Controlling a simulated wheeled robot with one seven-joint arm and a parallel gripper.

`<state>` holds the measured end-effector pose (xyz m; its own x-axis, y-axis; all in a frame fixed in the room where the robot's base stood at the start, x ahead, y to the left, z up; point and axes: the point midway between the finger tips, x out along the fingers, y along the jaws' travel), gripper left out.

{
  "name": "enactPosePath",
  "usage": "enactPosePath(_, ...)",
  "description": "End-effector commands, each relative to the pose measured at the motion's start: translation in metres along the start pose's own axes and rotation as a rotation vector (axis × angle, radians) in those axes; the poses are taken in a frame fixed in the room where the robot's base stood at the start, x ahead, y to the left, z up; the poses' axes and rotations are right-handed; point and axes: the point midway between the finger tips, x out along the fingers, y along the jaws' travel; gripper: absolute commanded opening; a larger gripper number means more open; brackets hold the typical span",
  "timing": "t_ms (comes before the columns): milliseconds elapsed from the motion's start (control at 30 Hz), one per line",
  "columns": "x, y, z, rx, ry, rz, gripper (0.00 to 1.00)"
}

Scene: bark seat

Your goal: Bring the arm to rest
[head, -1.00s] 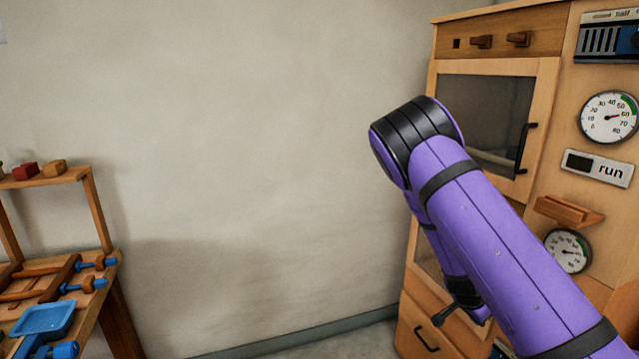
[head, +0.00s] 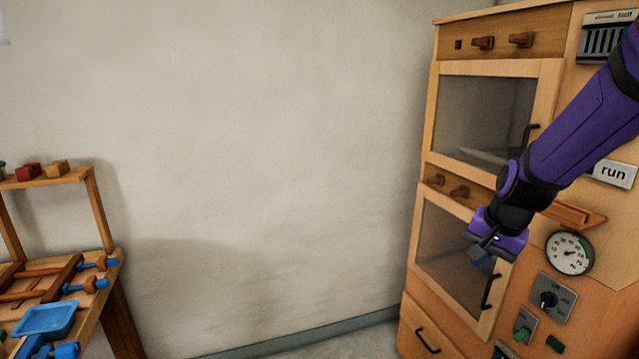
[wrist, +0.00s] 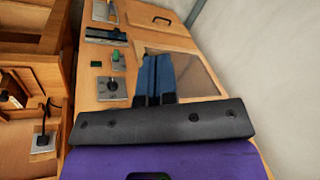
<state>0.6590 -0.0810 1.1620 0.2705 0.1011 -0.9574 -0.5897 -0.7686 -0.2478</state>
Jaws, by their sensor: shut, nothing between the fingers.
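My purple arm (head: 580,125) reaches in from the right edge of the head view and bends down at a black joint. My gripper (head: 484,258) hangs at its lower end, in front of the lower glazed door of the wooden cabinet. In the wrist view the blue fingers of my gripper (wrist: 155,78) lie together with nothing between them. The fingertips are small and partly hidden behind the purple wrist in the head view. I cannot tell how far they are from the door.
The wooden cabinet (head: 550,75) at right carries handles, dials, switches and a small wooden ledge (head: 572,214) close to my arm. A wooden workbench (head: 90,300) with blue tools and a blue tray (head: 45,319) stands at left. The wall between them is bare.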

Motion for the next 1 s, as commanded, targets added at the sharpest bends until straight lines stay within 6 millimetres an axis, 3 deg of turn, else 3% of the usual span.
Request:
enactPosePath(100,-0.037,0.002,0.015,-0.081,0.004,-0.04,0.0)
enactPosePath(500,-0.137,0.03,0.077,-0.38,0.065,-0.084,0.0)
enactPosePath(800,-0.189,0.065,0.129,-0.588,0.157,-0.033,0.0)
enactPosePath(1000,-0.205,0.082,0.152,-0.67,0.2,0.014,0.0)
